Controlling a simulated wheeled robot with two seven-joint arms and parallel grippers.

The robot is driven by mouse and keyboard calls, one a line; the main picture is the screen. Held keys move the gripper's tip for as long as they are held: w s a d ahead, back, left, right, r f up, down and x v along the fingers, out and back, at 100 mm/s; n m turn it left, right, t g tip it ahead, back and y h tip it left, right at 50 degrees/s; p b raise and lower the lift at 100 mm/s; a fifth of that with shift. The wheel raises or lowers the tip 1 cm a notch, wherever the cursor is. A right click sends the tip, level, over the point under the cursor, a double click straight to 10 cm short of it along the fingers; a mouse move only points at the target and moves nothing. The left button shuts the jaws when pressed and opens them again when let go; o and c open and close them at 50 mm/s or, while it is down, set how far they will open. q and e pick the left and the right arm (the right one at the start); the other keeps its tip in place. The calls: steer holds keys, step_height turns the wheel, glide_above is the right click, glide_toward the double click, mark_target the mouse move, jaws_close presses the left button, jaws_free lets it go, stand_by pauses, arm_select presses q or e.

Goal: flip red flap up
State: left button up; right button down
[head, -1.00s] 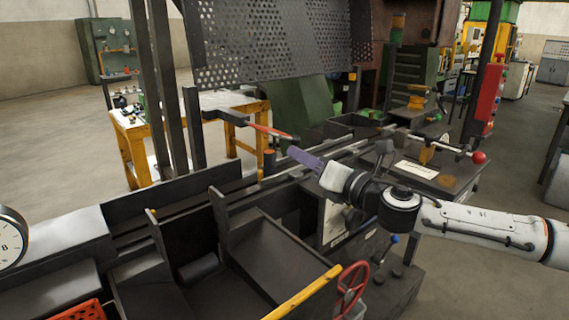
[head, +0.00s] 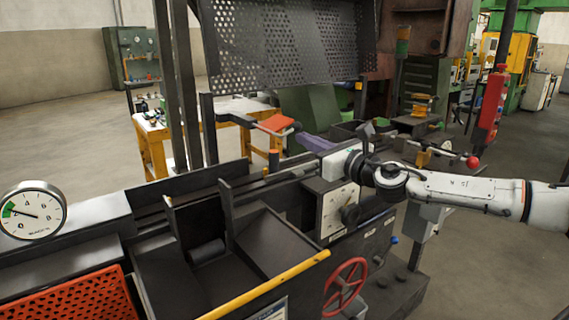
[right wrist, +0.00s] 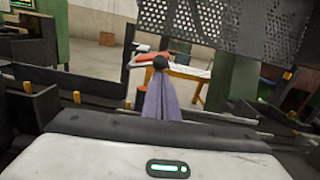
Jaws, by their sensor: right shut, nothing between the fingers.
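The red flap (head: 277,122) is a small plate on a dark arm beside the dark upright posts, left of my right gripper in the head view. Its red face shows broadly and looks tilted. My right gripper (head: 308,139) has purple fingers, shut and empty, pointing left toward the flap. In the right wrist view the shut fingers (right wrist: 160,95) point ahead, with a dark round knob at their tips. The red flap (right wrist: 150,57) shows just behind that knob. I cannot tell whether the fingers touch the flap. My left gripper is not in view.
A perforated guard (head: 280,45) hangs above the machine. A round gauge (head: 33,210) stands at left, a red handwheel (head: 345,287) at the front. A red control box (head: 490,105) hangs at right. A yellow-legged table (head: 152,150) stands behind.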

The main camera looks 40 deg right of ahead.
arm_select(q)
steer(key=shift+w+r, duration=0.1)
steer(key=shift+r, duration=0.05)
arm_select(e)
steer(key=shift+r, duration=0.15)
stand_by(0.4)
